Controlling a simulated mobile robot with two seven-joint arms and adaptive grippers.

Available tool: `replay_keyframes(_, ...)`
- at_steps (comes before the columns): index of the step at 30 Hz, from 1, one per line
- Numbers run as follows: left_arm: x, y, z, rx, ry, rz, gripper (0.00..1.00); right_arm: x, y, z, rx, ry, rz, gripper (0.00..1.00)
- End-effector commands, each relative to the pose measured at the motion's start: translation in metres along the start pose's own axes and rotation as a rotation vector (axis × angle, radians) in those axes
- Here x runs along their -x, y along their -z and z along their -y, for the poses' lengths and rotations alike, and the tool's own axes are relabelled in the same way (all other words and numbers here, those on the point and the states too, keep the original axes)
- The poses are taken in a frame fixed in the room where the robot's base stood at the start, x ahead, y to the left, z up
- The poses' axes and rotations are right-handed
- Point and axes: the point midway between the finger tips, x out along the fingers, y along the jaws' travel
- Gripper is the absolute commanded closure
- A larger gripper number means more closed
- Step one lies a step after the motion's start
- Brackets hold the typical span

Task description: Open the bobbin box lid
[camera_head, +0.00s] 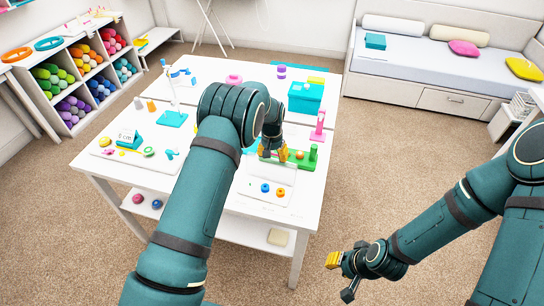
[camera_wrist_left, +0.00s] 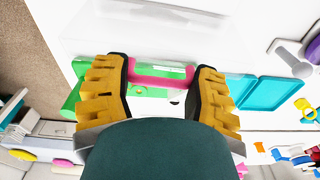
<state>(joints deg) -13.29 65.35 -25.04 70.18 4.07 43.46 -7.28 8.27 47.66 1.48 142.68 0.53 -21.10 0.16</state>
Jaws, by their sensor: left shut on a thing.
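The bobbin box (camera_head: 259,197) is a pale tray near the front right of the white table, with blue and orange bobbins in it. A clear panel, seemingly its lid (camera_wrist_left: 150,35), shows at the top of the left wrist view. A pink bar (camera_wrist_left: 160,74), seemingly the lid's handle, spans between the fingers of my left gripper (camera_head: 273,154). That gripper is shut on the bar, at the back of the box. I cannot tell whether the lid is raised. My right gripper (camera_head: 338,277) is open and empty, in front of the table on the right.
A green stand (camera_head: 313,154) is close to the right of my left gripper. A pink stand (camera_head: 319,127) and a teal box (camera_head: 305,98) are behind it. A white board (camera_head: 105,151) with small things lies at left. Carpet (camera_head: 385,175) is free right of the table.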

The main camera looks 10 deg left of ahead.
Motion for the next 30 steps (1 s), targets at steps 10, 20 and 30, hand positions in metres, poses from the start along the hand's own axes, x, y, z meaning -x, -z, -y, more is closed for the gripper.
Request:
replay_keyframes(10,-0.008,-0.005,-0.0029,0.002,-0.006,0.018,0.83,-0.0034,-0.0005,-0.0012,0.0,-0.001,0.0,0.7)
replay_keyframes(20,-0.0073,-0.0046,-0.0023,0.003,-0.005,0.017,0.11,-0.0033,-0.0006,-0.0011,0.0,-0.001,0.0,0.7)
replay_keyframes(30,-0.001,-0.0015,-0.001,0.002,-0.003,0.007,0.11,-0.003,-0.0007,-0.0011,0.0,-0.001,0.001,0.7)
